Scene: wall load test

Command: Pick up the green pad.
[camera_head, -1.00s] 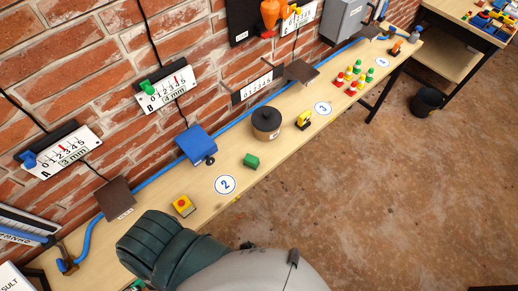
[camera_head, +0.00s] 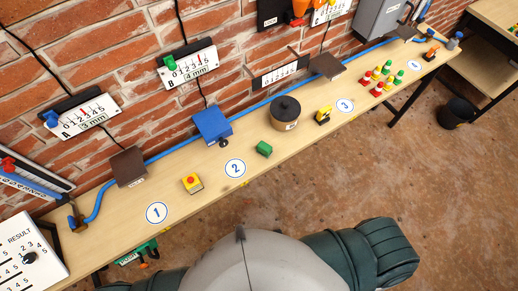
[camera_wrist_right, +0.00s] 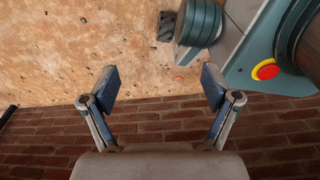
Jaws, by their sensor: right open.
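A small green block (camera_head: 264,149), which looks like the green pad, lies on the long wooden bench (camera_head: 205,188). It is just right of the round number 2 marker (camera_head: 235,168) and in front of the black-lidded brown pot (camera_head: 285,113). My right gripper (camera_wrist_right: 161,88) shows only in the right wrist view. Its two blue-padded fingers are wide apart with nothing between them. Bare floor and a brick wall lie beyond them, and the green block is not in that view. My left gripper is in neither view.
On the bench are a yellow box with a red button (camera_head: 192,183), a blue box (camera_head: 212,125), a yellow-and-black item (camera_head: 323,115) and several red, yellow and green pegs (camera_head: 381,79). Gauges hang on the brick wall. A black bin (camera_head: 457,111) stands on the clear floor.

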